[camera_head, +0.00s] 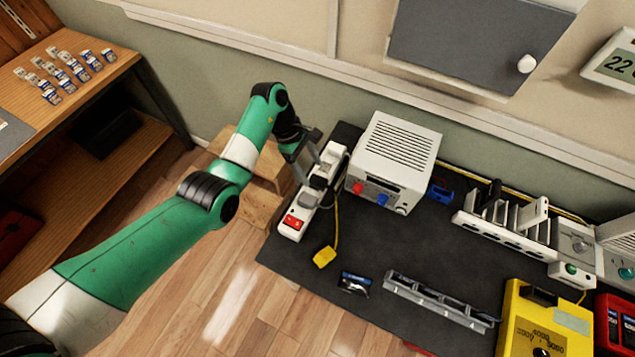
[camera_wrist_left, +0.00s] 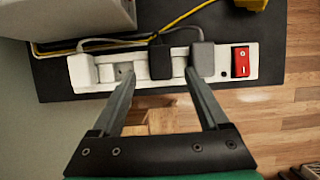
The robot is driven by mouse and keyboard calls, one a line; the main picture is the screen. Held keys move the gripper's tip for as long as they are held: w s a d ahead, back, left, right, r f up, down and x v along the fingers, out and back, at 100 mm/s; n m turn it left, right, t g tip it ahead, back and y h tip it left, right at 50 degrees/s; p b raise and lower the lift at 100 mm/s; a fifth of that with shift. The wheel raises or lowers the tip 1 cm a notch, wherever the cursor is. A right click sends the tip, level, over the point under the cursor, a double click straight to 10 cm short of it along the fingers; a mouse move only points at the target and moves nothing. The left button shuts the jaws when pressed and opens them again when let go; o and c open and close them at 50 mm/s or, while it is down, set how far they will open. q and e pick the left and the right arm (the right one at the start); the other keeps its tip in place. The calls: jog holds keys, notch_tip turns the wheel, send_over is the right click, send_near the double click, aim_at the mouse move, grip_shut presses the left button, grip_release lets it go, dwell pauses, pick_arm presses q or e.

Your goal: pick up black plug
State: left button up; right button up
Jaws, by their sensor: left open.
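The black plug (camera_wrist_left: 160,62) sits in a white power strip (camera_wrist_left: 265,62), between a grey plug (camera_wrist_left: 203,58) on its right and a bare socket on its left in the left wrist view. In the head view the black plug (camera_head: 318,183) is small and partly hidden by my gripper. My left gripper (camera_wrist_left: 158,76) is open. Its fingertips appear on either side of the black plug in the wrist view, with the right tip close to the grey plug. I cannot tell their height over it. In the head view my left gripper (camera_head: 311,168) hangs over the strip. My right gripper is not in view.
The strip has a red switch (camera_head: 293,222) and a white plug (camera_wrist_left: 81,74). A white power supply (camera_head: 398,150) stands close beside the strip. A yellow cable runs to a yellow connector (camera_head: 324,257).

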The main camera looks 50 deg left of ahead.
aim_at(317, 180)
pick_arm(q)
jog(key=b+x, duration=0.1)
jog(key=x, duration=0.3)
jog(key=shift+d, duration=0.2)
jog(key=shift+r, duration=0.1)
grip_shut()
